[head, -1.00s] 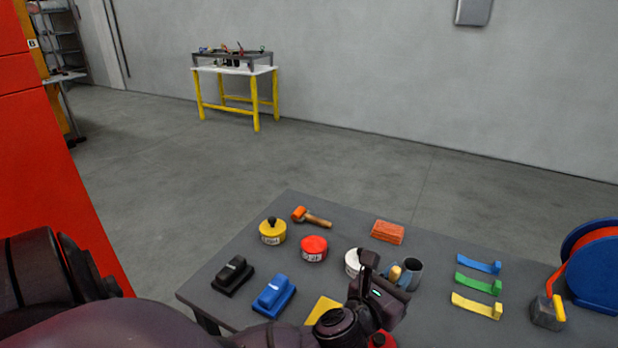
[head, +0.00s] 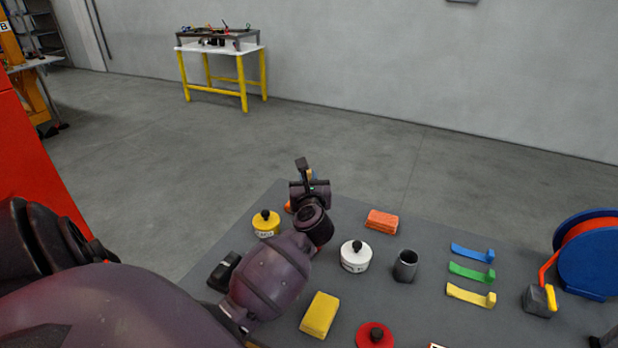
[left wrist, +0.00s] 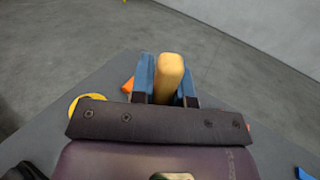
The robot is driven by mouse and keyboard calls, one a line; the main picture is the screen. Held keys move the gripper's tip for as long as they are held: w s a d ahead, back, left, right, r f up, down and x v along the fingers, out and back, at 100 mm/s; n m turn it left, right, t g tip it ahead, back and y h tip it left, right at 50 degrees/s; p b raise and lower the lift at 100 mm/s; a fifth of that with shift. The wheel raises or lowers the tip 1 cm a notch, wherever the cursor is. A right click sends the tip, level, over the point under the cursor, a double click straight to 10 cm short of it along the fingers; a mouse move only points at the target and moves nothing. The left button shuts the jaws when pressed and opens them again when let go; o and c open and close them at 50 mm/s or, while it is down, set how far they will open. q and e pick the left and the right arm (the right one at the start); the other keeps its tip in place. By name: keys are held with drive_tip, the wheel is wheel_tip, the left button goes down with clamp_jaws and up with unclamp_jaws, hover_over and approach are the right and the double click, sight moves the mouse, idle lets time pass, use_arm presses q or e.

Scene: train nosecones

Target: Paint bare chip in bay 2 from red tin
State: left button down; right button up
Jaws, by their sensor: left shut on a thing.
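My left gripper (head: 308,172) is shut on a brush, raised above the table's far left part. The brush's wooden handle (left wrist: 171,76) stands between the two blue fingers in the left wrist view; its bristles are hidden. A red lid with a black knob (head: 376,335) lies at the table's near edge. The open red tin is hidden behind my left wrist and forearm, so I cannot tell whether the brush is over it. The grey cup (head: 405,267) stands without the brush. No bay or bare chip can be made out. My right gripper is not in view.
On the table (head: 430,225) are a yellow tin (head: 266,222), a white tin (head: 356,257), an orange sponge (head: 382,221), a yellow block (head: 320,315) and several coloured strips (head: 471,272). A blue reel (head: 590,262) stands at the right. A large red body (head: 35,170) is at the left.

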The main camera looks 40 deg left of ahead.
use_arm(q)
drive_tip(key=shift+f, duration=0.65)
wheel_tip(320, 180, down, 3)
drive_tip(key=shift+r+b, duration=0.15)
drive_tip(key=shift+b, duration=1.05)
drive_tip(key=shift+f+b, duration=0.85)
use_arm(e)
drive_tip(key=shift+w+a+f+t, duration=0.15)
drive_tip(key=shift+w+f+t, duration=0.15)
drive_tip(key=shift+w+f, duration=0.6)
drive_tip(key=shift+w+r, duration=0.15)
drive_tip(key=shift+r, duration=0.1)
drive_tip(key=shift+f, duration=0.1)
use_arm(q)
drive_tip(key=shift+f, duration=0.15)
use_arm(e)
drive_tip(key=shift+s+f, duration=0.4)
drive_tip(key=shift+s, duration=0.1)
use_arm(q)
drive_tip(key=shift+f+b, duration=0.3)
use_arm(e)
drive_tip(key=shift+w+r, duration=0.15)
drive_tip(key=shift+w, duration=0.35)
